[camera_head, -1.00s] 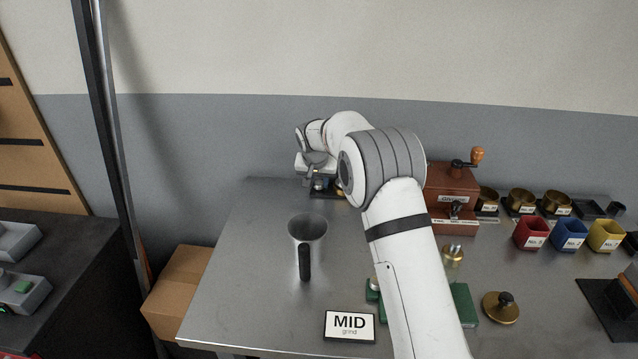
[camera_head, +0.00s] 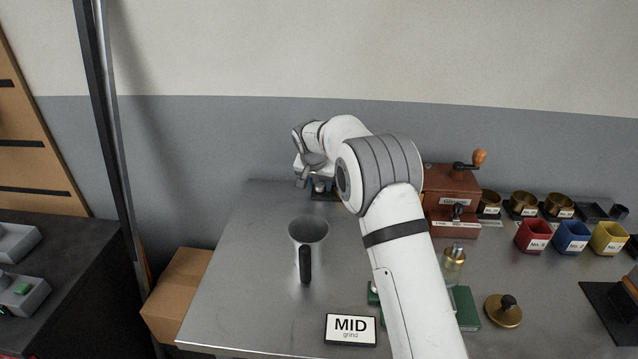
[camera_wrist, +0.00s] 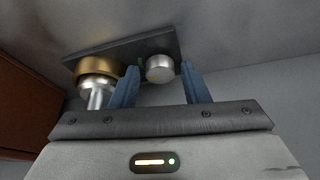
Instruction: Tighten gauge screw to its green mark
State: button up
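In the wrist view, a silver round screw head (camera_wrist: 159,68) sits on a dark plate (camera_wrist: 118,54), with a small green mark at its left. I take it to be the gauge screw. A brass round part (camera_wrist: 97,67) with a silver stem stands beside it on the same plate. My gripper (camera_wrist: 160,70) has its two blue fingers apart on either side of the screw head, with a visible gap on each side. In the head view, my gripper (camera_head: 318,184) is at the back left of the steel table, over the plate, mostly hidden by my wrist.
A wooden grinder (camera_head: 450,188) stands right of my arm. Brass cups and red (camera_head: 532,236), blue and yellow boxes are farther right. A metal cup (camera_head: 308,232) and a MID sign (camera_head: 350,329) stand in front. The table (camera_head: 235,280) left of the cup is clear.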

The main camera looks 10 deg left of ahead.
jog(key=shift+o, duration=0.8)
jog(key=v, duration=0.7)
jog(key=shift+r, duration=0.4)
jog(key=shift+s, duration=0.1)
